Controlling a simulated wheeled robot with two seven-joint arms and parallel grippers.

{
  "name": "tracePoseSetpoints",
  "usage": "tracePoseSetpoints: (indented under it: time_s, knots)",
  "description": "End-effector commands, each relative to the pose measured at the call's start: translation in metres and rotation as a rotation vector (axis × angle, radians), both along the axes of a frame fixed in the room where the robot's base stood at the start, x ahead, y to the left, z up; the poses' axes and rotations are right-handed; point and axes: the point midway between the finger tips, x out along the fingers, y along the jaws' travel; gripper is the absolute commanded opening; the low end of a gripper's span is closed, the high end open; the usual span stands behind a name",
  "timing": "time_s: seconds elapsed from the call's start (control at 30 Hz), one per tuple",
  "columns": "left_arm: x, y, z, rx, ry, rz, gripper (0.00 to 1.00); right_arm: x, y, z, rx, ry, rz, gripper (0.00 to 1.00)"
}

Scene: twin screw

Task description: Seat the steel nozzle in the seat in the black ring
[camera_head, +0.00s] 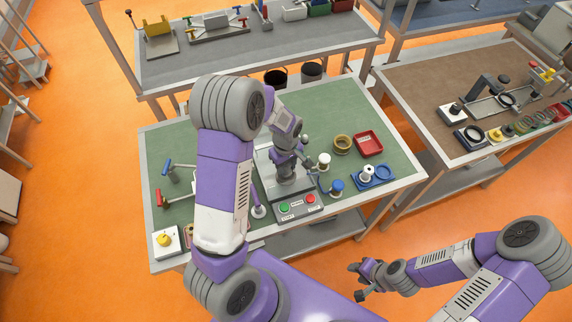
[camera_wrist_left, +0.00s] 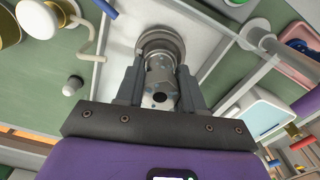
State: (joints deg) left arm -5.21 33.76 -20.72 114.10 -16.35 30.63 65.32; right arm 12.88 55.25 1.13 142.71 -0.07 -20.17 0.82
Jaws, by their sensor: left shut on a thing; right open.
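The steel nozzle (camera_wrist_left: 159,72) is a shiny cylinder with a dark hole in its near end, between the two fingers of my left gripper (camera_wrist_left: 160,85) in the left wrist view. A grey round collar (camera_wrist_left: 160,38) shows at the nozzle's far end. I cannot tell whether it is the black ring or whether the nozzle is in the seat. In the head view my left gripper (camera_head: 287,168) points down over the plate of the bench fixture and hides most of the nozzle. My right gripper (camera_head: 362,281) is open and empty, off the front of the green bench.
A control box (camera_head: 298,206) with green and red buttons stands in front of the fixture. A red tray (camera_head: 369,143), brass ring (camera_head: 342,144) and blue holder (camera_head: 374,177) are to the right. Red- and blue-handled clamps (camera_head: 172,186) stand left.

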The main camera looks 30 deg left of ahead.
Motion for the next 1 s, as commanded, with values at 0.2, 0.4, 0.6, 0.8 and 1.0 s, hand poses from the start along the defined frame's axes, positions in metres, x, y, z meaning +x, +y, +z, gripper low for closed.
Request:
tracePoseSetpoints:
  time_s: [0.2,0.4,0.6,0.8,1.0]
  knots:
    - [0.0,0.0,-0.007,0.0,0.0,-0.001,0.0,0.0,0.0,-0.006,0.0,0.0,0.0,0.43]
    - [0.0,0.0,-0.012,0.0,0.0,-0.001,0.0,0.0,0.0,-0.01,0.0,0.0,0.0,0.43]
    - [0.0,0.0,-0.015,0.0,0.0,-0.001,0.0,0.0,0.0,-0.013,0.0,0.0,0.0,0.43]
    - [0.0,0.0,-0.015,0.0,0.0,-0.001,0.0,0.0,0.0,-0.013,0.0,0.0,0.0,0.43]
    - [0.0,0.0,-0.015,0.0,0.0,0.0,0.0,0.0,0.0,-0.013,0.0,0.0,0.0,0.43]
